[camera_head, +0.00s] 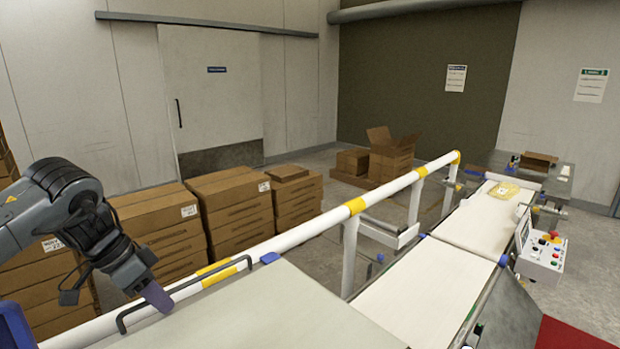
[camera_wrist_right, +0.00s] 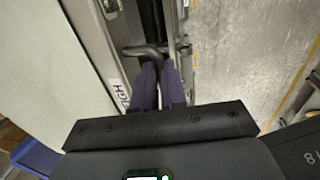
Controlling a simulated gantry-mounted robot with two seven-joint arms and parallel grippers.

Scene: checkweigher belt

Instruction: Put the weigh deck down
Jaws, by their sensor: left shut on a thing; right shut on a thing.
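The weigh deck (camera_head: 250,315) is a flat pale grey plate at the bottom middle of the head view, with a black bar handle (camera_head: 212,276) along its left side. My left gripper (camera_head: 157,297), with purple fingers, is shut on that handle near its lower end. In the right wrist view, my right gripper (camera_wrist_right: 158,75) is shut on another black handle (camera_wrist_right: 143,51) beside the pale plate (camera_wrist_right: 40,70), whose edge carries a partly hidden label. My right gripper is outside the head view. The deck's near part is cut off, and I cannot tell whether its underside touches anything.
A white rail (camera_head: 300,238) with yellow bands runs beyond the deck. A white belt (camera_head: 430,290) lies to the right, with a yellow pack (camera_head: 504,190) farther along and a control box (camera_head: 542,257) beside it. Stacked cartons (camera_head: 232,205) stand behind the rail.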

